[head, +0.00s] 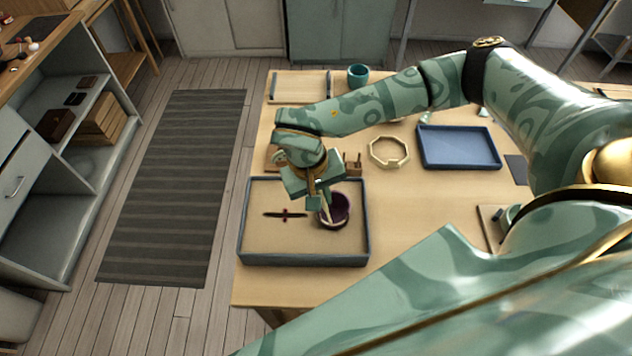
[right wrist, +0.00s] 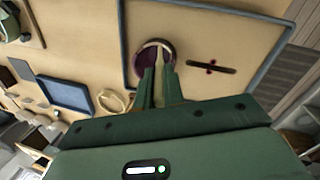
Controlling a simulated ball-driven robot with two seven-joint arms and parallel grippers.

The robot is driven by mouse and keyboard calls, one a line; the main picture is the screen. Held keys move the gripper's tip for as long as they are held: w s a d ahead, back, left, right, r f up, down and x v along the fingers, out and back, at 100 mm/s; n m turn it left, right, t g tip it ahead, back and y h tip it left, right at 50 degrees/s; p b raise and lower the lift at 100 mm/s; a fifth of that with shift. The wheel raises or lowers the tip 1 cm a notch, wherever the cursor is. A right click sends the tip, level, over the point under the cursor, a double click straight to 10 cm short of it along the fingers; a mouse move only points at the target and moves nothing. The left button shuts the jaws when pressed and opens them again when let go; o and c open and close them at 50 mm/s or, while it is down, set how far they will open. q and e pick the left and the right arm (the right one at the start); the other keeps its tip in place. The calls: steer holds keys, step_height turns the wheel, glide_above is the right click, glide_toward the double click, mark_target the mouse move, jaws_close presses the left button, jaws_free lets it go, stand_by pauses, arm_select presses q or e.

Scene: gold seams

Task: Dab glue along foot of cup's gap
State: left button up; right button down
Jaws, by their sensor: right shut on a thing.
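The cup (head: 341,203), dark purple inside with a pale rim, sits in the right part of the blue-edged tray (head: 243,225). It also shows in the right wrist view (right wrist: 143,60). My right gripper (head: 318,203) is directly above the cup, shut on a thin pale stick (head: 327,214). The stick points down at the cup; in the right wrist view (right wrist: 159,62) its tip overlaps the cup's opening. I cannot tell whether it touches the cup. The cup's gap and any glue are not discernible. My left gripper is not in view.
A dark slim piece with a reddish middle (head: 285,214) lies in the tray left of the cup. Behind stand a pale octagonal ring (head: 374,160), a blue tray (head: 460,148) and a teal cup (head: 358,75). The tray's front left is clear.

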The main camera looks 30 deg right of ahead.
steer(key=shift+s+d+r, duration=0.1)
steer(key=shift+s+d, duration=0.1)
steer(key=shift+s, duration=0.05)
steer(key=shift+f, duration=0.35)
stand_by(0.8)
steer(key=shift+r+p, duration=0.1)
steer(key=shift+p, duration=0.2)
steer(key=shift+r, duration=0.15)
steer(key=shift+d, duration=0.1)
